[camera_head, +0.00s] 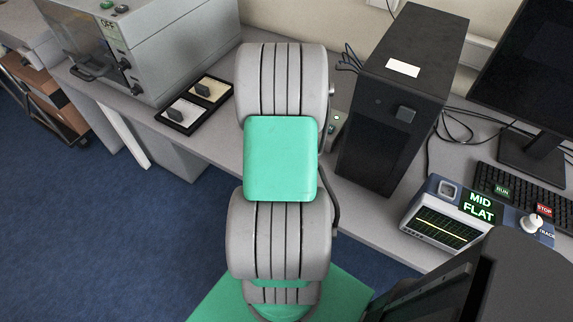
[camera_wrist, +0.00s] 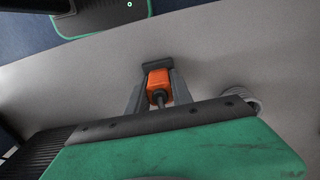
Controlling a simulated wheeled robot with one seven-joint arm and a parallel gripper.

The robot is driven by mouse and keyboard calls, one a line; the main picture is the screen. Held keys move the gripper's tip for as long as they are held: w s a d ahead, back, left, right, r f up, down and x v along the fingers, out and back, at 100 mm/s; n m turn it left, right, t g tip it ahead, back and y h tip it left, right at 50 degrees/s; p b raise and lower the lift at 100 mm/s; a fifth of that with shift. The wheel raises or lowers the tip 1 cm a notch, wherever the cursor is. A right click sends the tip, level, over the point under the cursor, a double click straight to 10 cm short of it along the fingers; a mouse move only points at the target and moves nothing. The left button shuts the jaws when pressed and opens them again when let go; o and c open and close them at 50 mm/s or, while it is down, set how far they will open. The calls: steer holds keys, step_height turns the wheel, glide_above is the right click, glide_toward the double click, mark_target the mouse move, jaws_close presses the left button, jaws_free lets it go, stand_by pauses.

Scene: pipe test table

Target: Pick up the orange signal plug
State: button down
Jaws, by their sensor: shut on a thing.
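The orange signal plug (camera_wrist: 158,84) shows in the wrist view, with a dark stem or cable running from it toward my wrist. My gripper (camera_wrist: 157,72) is shut on it, with one finger on each side. Grey surface shows around the plug, and I cannot tell whether the plug touches it. In the head view my arm covers the middle of the picture, and the plug and my gripper are hidden there.
The grey table (camera_head: 215,148) carries a grey machine (camera_head: 165,45) at left, two small trays (camera_head: 195,103), a black computer tower (camera_head: 400,95), a keyboard (camera_head: 525,178), a monitor (camera_head: 530,60) and a signal device reading MID FLAT (camera_head: 462,218). Some cables lie behind the tower.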

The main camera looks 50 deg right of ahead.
step_height(320, 180, up, 3)
steer(key=shift+f, duration=0.1)
steer(key=s+a+r+b, duration=0.1)
steer(key=s+a+r, duration=0.1)
steer(key=s+r, duration=0.8)
steer(key=s, duration=0.4)
steer(key=shift+a, duration=0.2)
steer(key=shift+r, duration=0.1)
steer(key=c, duration=1.7)
jaws_free()
steer(key=shift+c, duration=0.2)
steer(key=shift+w, duration=0.1)
jaws_close()
steer(key=shift+w, duration=0.1)
